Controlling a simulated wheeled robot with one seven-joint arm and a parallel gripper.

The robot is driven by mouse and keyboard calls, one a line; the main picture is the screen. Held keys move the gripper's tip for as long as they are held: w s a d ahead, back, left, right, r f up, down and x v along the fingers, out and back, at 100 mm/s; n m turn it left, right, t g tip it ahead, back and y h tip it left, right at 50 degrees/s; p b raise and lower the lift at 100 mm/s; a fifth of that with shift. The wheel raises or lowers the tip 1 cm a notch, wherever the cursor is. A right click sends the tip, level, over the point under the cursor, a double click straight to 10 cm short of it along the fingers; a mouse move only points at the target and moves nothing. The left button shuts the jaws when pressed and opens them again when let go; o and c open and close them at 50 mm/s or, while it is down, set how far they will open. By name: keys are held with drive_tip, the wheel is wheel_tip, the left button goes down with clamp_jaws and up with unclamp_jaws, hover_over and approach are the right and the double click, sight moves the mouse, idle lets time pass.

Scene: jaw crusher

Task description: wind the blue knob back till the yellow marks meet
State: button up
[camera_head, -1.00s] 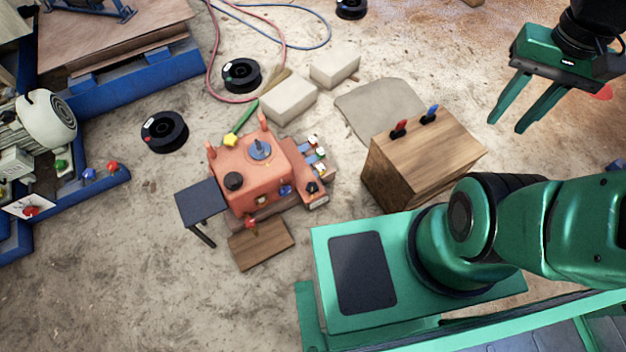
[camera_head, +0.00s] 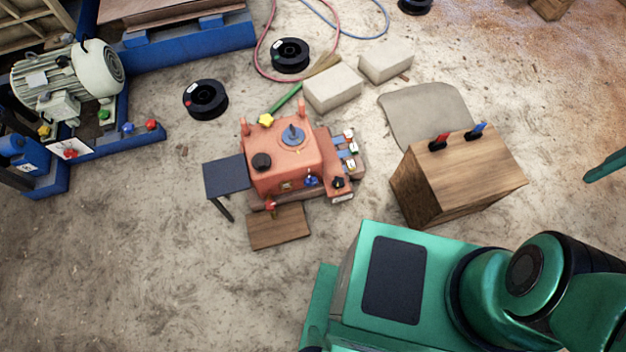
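The orange-red machine (camera_head: 284,168) stands on the floor near the middle of the view. On its top is a round blue-grey knob (camera_head: 293,135) with an upright grip. A small yellow speck shows near the knob's front edge, too small to tell whether marks meet. A smaller blue knob (camera_head: 311,180) is on the machine's front right. Another blue knob (camera_head: 127,127) is on the blue frame at the left. Only a green fingertip of my gripper (camera_head: 605,165) shows at the right edge, far from the machine and touching nothing visible. The rest of the gripper is out of frame.
A wooden block (camera_head: 455,180) with red and blue handled tools stands right of the machine. A dark side plate (camera_head: 226,177) and a wooden board (camera_head: 279,227) adjoin the machine. Pale blocks (camera_head: 332,88), black spools (camera_head: 206,99) and hoses lie behind. Floor at front left is clear.

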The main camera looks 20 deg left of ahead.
drive_tip(key=w+a+f+n, duration=0.1)
drive_tip(key=w+a+f, duration=0.15)
drive_tip(key=w, duration=0.45)
drive_tip(key=w+a+f+n+t, duration=0.1)
drive_tip(key=w+f+n, duration=0.15)
drive_tip(key=w, duration=0.55)
drive_tip(key=w+a+f+n, duration=0.1)
drive_tip(key=w+a+f, duration=0.1)
drive_tip(key=w+f, duration=0.35)
drive_tip(key=w+a+f+n+t, duration=0.1)
drive_tip(key=w+a+f+n, duration=0.3)
drive_tip(key=w+a+f, duration=1.05)
drive_tip(key=n+y, duration=0.3)
drive_tip(key=y, duration=0.2)
hover_over(314, 180)
drive_tip(key=s+d, duration=0.2)
drive_tip(key=d, duration=0.3)
wheel_tip(314, 180, down, 38)
drive_tip(key=x, duration=1.1)
drive_tip(key=shift+a, duration=0.35)
